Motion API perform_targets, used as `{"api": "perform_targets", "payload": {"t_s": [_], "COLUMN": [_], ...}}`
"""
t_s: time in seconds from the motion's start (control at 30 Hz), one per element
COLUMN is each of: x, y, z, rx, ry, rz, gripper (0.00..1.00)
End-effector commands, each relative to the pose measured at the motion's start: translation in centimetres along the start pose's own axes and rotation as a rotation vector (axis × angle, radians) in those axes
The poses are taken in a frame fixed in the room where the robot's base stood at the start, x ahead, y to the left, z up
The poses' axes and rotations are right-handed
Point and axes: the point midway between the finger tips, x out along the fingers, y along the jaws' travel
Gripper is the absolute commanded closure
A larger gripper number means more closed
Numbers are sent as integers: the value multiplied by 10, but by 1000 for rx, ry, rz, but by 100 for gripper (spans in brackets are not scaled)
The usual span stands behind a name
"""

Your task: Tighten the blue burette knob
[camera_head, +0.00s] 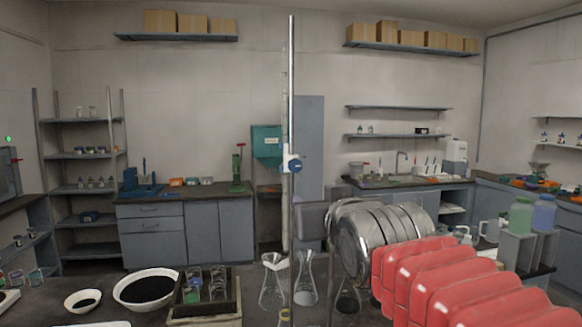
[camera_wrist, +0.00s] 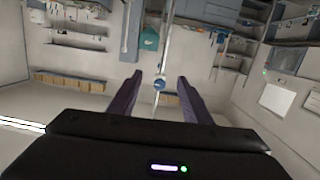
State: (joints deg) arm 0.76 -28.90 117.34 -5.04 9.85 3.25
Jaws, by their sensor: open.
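The blue burette knob (camera_head: 291,164) sits partway up a tall, upright burette (camera_head: 285,205) beside a metal stand rod (camera_head: 291,80) in the head view. A white fitting is at the knob. In the wrist view, where the room appears upside down, the knob (camera_wrist: 160,85) lies in the gap between the two dark purple fingers of my gripper (camera_wrist: 159,79). The fingers are spread apart and neither is seen touching the knob. How far the knob is beyond the fingertips is hard to tell. The fingers cannot be made out clearly in the head view.
Glass flasks (camera_head: 305,280) stand near the rod's foot. A wooden tray (camera_head: 205,312) of jars and a bowl of dark grains (camera_head: 146,289) are to the left. Large metal and red ribbed shapes cover the right foreground. A teal unit (camera_head: 266,140) hangs behind.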

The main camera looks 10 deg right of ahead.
Motion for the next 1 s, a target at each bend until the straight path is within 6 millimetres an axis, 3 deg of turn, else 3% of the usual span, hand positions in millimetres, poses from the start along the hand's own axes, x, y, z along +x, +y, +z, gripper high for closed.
{"api": "perform_targets", "payload": {"t_s": [0.03,0.1,0.2,0.67,1.0], "x": [-2,-4,-5,-3,25], "y": [-1,-2,-3,-4,-3], "z": [-19,-35,-44,-44,-46], "rx": [5,12,21,30,31], "ry": [54,106,142,144,138], "rz": [-5,-11,-18,-24,-18], "gripper": [55,55,55,55,55]}}
